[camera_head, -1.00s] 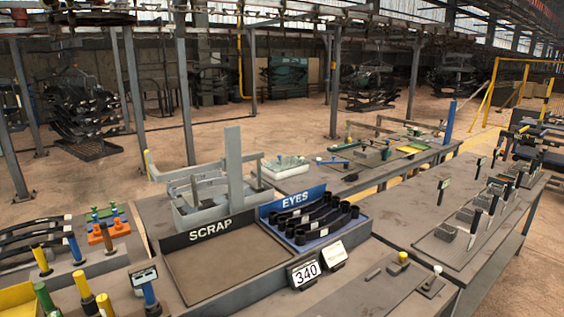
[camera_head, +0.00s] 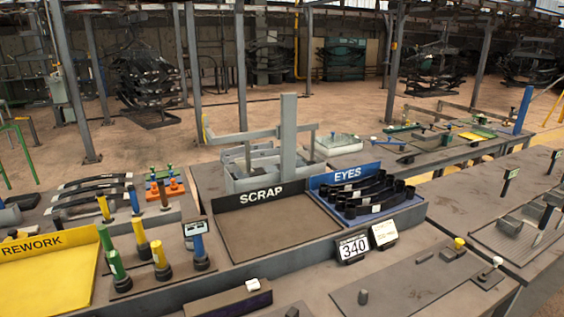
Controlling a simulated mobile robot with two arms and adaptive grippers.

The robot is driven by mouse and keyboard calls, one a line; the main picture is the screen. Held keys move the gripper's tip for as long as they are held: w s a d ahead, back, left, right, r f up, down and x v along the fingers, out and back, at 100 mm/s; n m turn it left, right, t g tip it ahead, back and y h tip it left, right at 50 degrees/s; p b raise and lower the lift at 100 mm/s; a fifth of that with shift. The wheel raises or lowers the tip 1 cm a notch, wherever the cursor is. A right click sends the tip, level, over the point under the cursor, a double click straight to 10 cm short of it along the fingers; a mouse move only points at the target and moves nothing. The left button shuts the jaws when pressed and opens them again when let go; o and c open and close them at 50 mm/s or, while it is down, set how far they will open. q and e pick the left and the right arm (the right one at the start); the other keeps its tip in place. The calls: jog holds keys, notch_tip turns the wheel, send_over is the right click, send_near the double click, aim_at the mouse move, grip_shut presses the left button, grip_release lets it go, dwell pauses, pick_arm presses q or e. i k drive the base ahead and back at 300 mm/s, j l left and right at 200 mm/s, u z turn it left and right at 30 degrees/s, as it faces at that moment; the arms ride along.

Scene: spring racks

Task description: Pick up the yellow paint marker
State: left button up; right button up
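Several yellow upright cylinders show, and I cannot tell for sure which is the paint marker. Two yellow cylinders with dark bases, a rear one (camera_head: 142,238) and a front one (camera_head: 160,254), stand on a dark stand at the left. Another yellow one (camera_head: 103,207) stands farther back. A small yellow-topped piece (camera_head: 459,243) sits on a block on the front-right bench. Neither of my grippers is in view.
Green (camera_head: 115,265) and blue (camera_head: 199,246) cylinders stand close to the yellow ones. A yellow REWORK tray (camera_head: 50,275) is at left, the brown SCRAP tray (camera_head: 270,232) in the middle. The blue EYES tray (camera_head: 400,210) holds dark parts. A 340 sign (camera_head: 353,248) stands in front.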

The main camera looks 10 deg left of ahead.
aim_at(136, 224)
jog(key=u, duration=1.25)
